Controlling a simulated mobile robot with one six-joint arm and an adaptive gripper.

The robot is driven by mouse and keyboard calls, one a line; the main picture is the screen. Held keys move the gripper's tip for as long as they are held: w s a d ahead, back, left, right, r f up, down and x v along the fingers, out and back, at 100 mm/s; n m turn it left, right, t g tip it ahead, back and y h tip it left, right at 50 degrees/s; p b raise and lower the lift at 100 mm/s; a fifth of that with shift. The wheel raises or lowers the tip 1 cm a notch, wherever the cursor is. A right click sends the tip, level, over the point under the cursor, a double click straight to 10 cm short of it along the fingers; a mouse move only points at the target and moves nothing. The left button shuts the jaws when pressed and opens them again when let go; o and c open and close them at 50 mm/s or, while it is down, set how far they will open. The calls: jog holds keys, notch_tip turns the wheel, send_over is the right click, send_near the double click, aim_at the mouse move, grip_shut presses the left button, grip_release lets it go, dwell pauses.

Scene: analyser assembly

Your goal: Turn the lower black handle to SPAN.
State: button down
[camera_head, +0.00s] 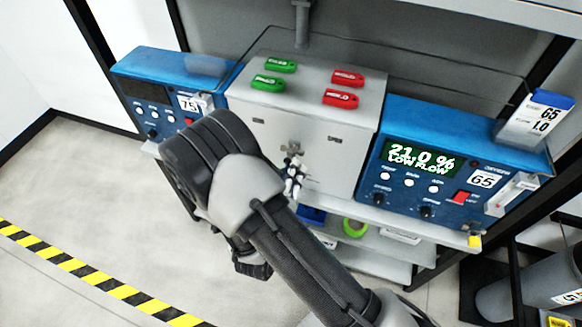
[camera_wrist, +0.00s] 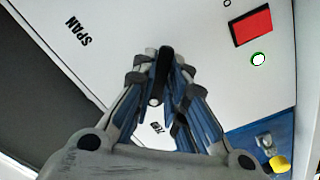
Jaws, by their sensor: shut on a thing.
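In the wrist view, my gripper (camera_wrist: 163,82) is shut on a black handle (camera_wrist: 164,62), one finger on each side. The handle stands nearly upright in that picture, with a pale round end at the bottom. The printed word SPAN (camera_wrist: 76,30) is on the white panel to the upper left, apart from the handle. Another small label (camera_wrist: 158,128) shows between the fingers, partly covered and hard to read. In the head view, my arm crosses in front of the grey cabinet (camera_head: 300,95), and I cannot clearly make out the grip there.
Blue analysers stand left (camera_head: 140,65) and right (camera_head: 430,125) of the cabinet; the right display reads 21.0 % LOW FLOW. Green tags (camera_head: 268,83) and red tags (camera_head: 341,98) lie on the cabinet top. A red square (camera_wrist: 251,27) is on the panel. Floor is clear at left.

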jog(key=shift+s+d+r+n+p, duration=0.1)
jog(key=shift+r+n+p, duration=0.25)
jog(key=shift+n+p, duration=0.75)
jog(key=shift+d+r+n+p, duration=0.15)
jog(key=shift+r+n+p, duration=0.25)
jog(key=shift+n, duration=1.3)
jog(key=shift+s+d+r+n+p, duration=0.1)
jog(key=shift+r+n+p, duration=0.15)
jog(key=shift+n+p, duration=0.9)
jog(key=shift+n, duration=0.45)
jog(key=c, duration=1.6)
grip_release()
jog(key=v, duration=1.2)
